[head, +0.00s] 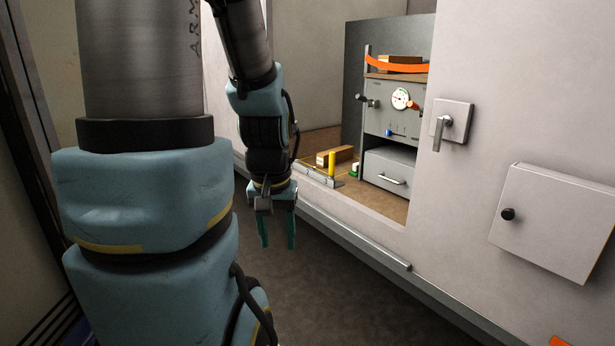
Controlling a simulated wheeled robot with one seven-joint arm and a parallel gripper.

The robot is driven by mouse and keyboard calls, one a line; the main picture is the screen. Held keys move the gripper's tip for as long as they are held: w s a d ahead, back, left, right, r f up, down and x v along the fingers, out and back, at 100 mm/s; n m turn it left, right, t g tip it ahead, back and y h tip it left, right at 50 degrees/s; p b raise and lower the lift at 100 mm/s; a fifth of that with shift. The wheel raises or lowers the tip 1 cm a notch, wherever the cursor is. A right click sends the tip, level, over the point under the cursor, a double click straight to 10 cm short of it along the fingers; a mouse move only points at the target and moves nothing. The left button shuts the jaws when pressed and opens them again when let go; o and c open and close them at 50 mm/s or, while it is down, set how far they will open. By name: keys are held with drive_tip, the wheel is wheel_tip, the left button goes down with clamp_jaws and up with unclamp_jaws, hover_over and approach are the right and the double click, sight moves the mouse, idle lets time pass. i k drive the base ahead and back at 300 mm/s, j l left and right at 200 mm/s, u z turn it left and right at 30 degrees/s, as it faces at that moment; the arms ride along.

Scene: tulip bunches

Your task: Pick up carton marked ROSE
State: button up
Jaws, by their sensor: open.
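No carton with a readable ROSE mark shows. A long brown box (336,156) lies on the brown surface inside the wall opening. Another brown box (400,60) sits on top of the grey cabinet, partly behind an orange band. Both are too small to read any marking. My gripper (278,244) hangs pointing down in front of the opening, to the left of and below the boxes. Its two teal fingers are apart with nothing between them. It is clear of both boxes.
The grey cabinet (391,125) has a dial (400,98) and a drawer (388,170). A sill with a rail (360,243) runs below the opening. A wall box (553,222) protrudes at right. Dark floor (330,300) is clear.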

sight(345, 152)
drive_tip(key=i+u, duration=0.1)
drive_tip(key=i, duration=3.05)
drive_tip(key=i+j+z, duration=0.1)
drive_tip(key=i, duration=0.7)
